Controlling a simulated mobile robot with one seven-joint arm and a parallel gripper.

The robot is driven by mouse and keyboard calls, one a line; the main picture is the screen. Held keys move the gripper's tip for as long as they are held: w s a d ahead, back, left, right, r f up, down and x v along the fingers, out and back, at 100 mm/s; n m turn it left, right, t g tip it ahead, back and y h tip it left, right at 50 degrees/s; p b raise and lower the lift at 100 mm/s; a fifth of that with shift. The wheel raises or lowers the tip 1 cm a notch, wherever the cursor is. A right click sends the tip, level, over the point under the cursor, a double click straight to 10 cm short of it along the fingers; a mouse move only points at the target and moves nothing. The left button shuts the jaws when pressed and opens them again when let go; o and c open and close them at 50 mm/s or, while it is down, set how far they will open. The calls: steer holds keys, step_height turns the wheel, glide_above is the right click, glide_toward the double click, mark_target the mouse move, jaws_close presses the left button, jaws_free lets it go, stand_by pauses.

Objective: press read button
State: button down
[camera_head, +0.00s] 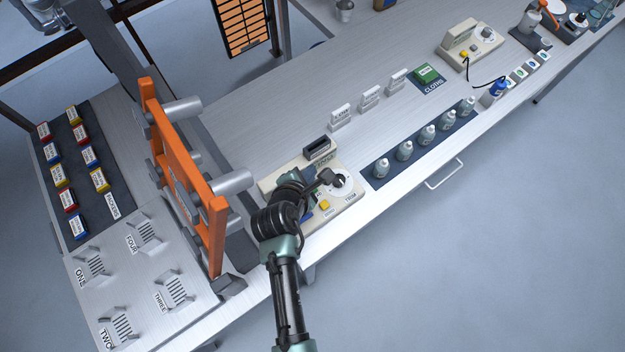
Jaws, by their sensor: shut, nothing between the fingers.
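A beige instrument box (351,203) sits near the front edge of the bench. Its front carries a yellow button (325,205), a blue part (306,216) beside it, and a round white dial (340,183) marked TRIM. The small label by the yellow button is too small to read surely. My gripper (328,177) is shut and empty, above the box by the dial. I cannot tell whether it touches the dial. My arm hides the left part of the box. A second beige box (484,43) with a yellow button (464,56) stands far right.
An orange upright frame with grey rollers (217,225) stands close left of my arm. A dark mat with several bottles (427,134) lies to the right. The bench middle is clear.

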stand_by(0.3)
step_height(320, 180, down, 8)
steer(key=b, duration=0.8)
steer(key=shift+w, duration=0.1)
steer(key=shift+f, duration=0.4)
stand_by(1.3)
steer(key=shift+f+b, duration=0.3)
steer(key=shift+f, duration=0.1)
steer(key=shift+f+b, duration=0.35)
steer(key=shift+f, duration=0.25)
stand_by(0.6)
steer(key=shift+r, duration=0.1)
steer(key=shift+r+p, duration=0.95)
steer(key=shift+p, duration=0.2)
